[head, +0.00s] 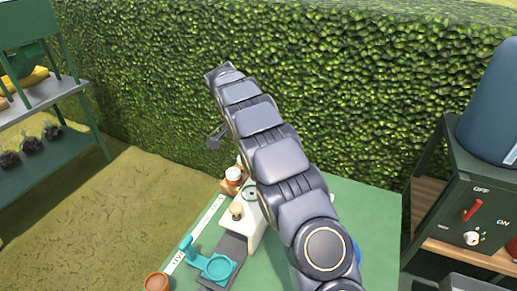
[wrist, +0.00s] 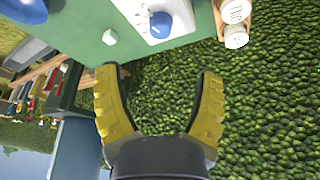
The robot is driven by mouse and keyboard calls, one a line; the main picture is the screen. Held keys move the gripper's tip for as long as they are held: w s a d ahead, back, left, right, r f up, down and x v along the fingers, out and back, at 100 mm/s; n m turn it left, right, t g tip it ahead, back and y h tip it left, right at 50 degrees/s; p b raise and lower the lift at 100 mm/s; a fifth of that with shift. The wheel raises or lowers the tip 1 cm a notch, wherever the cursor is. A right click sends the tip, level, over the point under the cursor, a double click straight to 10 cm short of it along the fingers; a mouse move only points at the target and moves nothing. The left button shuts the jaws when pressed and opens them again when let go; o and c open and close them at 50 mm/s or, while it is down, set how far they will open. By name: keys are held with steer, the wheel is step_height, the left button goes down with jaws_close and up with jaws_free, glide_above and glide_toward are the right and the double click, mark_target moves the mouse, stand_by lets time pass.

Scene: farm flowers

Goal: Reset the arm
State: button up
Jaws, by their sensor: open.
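My gripper (wrist: 158,74) shows in the wrist view with two yellow-padded fingers spread wide and nothing between them. Hedge leaves fill the gap behind the fingers. In the head view my arm reaches up and to the left over the green table (head: 375,215), and the gripper fingers cannot be made out clearly there. The table also shows at the top of the wrist view (wrist: 85,35), apart from the fingers.
On the table are a teal holder (head: 215,267), a terracotta pot (head: 156,282) and a white block with a knob (head: 238,212). A hedge (head: 330,90) stands behind. A green shelf (head: 45,95) is left; a control box with a red switch (head: 472,209) is right.

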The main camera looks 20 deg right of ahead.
stand_by(0.3)
steer(key=s+a+r+n+g+y, duration=0.1)
steer(key=s+a+r+n, duration=0.15)
steer(key=s+r, duration=0.45)
steer(key=s+a+r+n, duration=0.1)
steer(key=s+r+n, duration=0.25)
steer(key=s, duration=0.85)
steer(key=s+a+n+y, duration=0.1)
steer(key=s+a+n, duration=0.1)
steer(key=s, duration=0.6)
steer(key=s+a+f+n+g+y, duration=0.1)
steer(key=s+a+n, duration=0.2)
steer(key=s, duration=0.5)
steer(key=s+a+f+n+y, duration=0.1)
steer(key=s+n, duration=0.3)
steer(key=s, duration=0.4)
steer(key=shift+s+a+f+n+g, duration=0.15)
steer(key=shift+s+a+n+g, duration=0.15)
steer(key=shift+a, duration=0.6)
